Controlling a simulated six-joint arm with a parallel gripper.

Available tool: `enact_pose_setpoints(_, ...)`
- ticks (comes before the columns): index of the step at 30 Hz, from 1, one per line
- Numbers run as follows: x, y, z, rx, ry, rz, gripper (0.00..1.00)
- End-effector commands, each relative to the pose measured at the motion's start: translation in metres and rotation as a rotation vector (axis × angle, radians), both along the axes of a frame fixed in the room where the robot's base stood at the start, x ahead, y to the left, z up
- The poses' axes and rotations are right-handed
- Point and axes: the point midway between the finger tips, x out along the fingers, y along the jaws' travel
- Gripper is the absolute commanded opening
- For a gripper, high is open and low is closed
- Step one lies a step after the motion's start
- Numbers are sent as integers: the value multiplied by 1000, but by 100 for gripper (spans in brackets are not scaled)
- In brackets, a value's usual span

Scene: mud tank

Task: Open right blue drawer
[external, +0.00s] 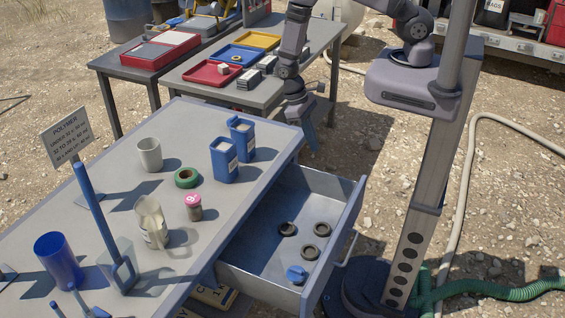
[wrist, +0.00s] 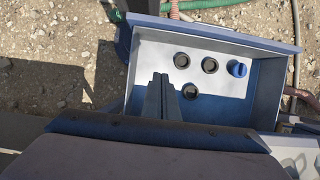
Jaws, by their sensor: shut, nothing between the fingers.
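The right blue drawer (external: 285,252) stands pulled well out of the grey work table (external: 95,190). Its inside is bare to view, with several small round items on the floor. The drawer's front bears a pale handle (external: 347,248) on the outside. It also shows in the wrist view (wrist: 215,36), front wall at the top. My gripper (external: 313,147) is near the far end of the drawer, by the table corner, apart from the handle. In the wrist view the gripper (wrist: 160,80) is shut, empty, and overlaps the drawer's left part.
Black rings (external: 309,252) and a blue cap (external: 297,274) lie in the drawer. A second table (external: 195,72) with trays is behind.

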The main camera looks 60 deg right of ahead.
Motion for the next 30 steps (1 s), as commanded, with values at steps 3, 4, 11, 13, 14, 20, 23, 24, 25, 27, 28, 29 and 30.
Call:
enact_pose_setpoints(3,2,0,5,0,-1,0,0)
enact_pose_setpoints(4,2,0,6,-1,0,0,0)
enact_pose_setpoints(11,2,0,6,-1,1,3,28)
enact_pose_setpoints(13,1,2,3,-1,1,11,28)
enact_pose_setpoints(14,0,4,0,-1,1,19,28)
enact_pose_setpoints(20,-14,33,-31,4,-9,136,28)
enact_pose_setpoints(23,-23,61,-49,18,-35,240,28)
enact_pose_setpoints(24,-28,75,-57,27,-48,288,28)
enact_pose_setpoints(25,-33,85,-62,35,-59,324,28)
enact_pose_setpoints(27,-44,111,-73,56,-85,413,28)
enact_pose_setpoints(28,-50,122,-77,66,-96,451,28)
enact_pose_setpoints(29,-57,132,-81,75,-106,488,28)
enact_pose_setpoints(30,-67,145,-86,89,-119,537,28)
